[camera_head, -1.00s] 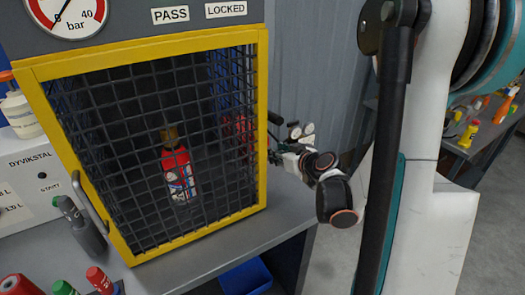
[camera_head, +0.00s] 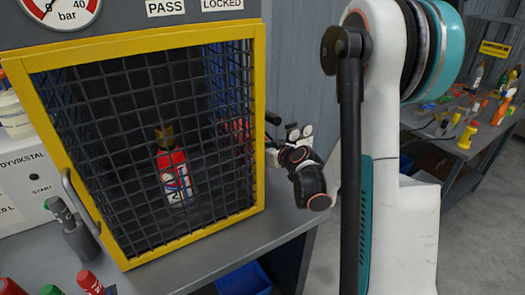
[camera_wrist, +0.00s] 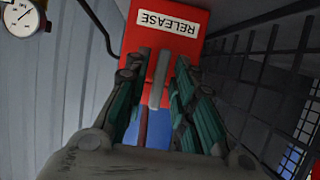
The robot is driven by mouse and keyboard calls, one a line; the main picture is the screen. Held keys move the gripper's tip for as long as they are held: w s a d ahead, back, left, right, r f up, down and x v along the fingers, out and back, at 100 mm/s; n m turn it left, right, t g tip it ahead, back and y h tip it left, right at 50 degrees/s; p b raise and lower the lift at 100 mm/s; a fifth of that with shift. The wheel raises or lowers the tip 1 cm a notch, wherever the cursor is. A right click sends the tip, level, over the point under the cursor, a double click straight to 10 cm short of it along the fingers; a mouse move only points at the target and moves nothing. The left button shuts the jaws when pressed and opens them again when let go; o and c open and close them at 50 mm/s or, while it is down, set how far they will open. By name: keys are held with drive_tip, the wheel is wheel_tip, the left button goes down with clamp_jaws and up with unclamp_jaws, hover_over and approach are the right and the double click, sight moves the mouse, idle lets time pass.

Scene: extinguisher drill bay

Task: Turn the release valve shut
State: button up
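The release valve sits on a red box (camera_wrist: 192,35) with a white RELEASE label, upside down in the wrist view. Its grey lever (camera_wrist: 160,75) stands between the two fingers of my gripper (camera_wrist: 160,88). The fingers are apart, one on each side of the lever, with narrow gaps showing. In the head view my gripper (camera_head: 270,155) is at the right side of the yellow-framed cage (camera_head: 258,120), mostly hidden by it. A red patch, likely the valve box (camera_head: 238,130), shows dimly through the mesh.
A red extinguisher (camera_head: 175,178) stands inside the mesh cage. A pressure gauge (camera_wrist: 21,17) is near the box in the wrist view, and dark mesh (camera_wrist: 270,70) lies close on the right. A bench (camera_head: 470,135) with loose items stands at right; grey floor is clear before it.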

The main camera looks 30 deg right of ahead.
clamp_jaws()
drive_tip(key=shift+m+y, duration=0.3)
drive_tip(key=m, duration=0.1)
drive_tip(key=m+y+b, duration=0.1)
drive_tip(key=shift+d+f+m+y, duration=0.15)
drive_tip(key=shift+m+y, duration=0.15)
drive_tip(key=m+y+b, duration=0.1)
drive_tip(key=m+y, duration=0.1)
drive_tip(key=m, duration=0.1)
drive_tip(key=shift+b, duration=0.35)
drive_tip(key=m+t+y, duration=0.1)
drive_tip(key=m, duration=0.2)
drive_tip(key=shift+m+y, duration=0.3)
drive_tip(key=shift+y, duration=0.1)
drive_tip(key=m+t, duration=0.1)
drive_tip(key=m, duration=0.2)
drive_tip(key=shift+t+y, duration=0.3)
drive_tip(key=shift+y, duration=0.1)
drive_tip(key=shift+m, duration=0.5)
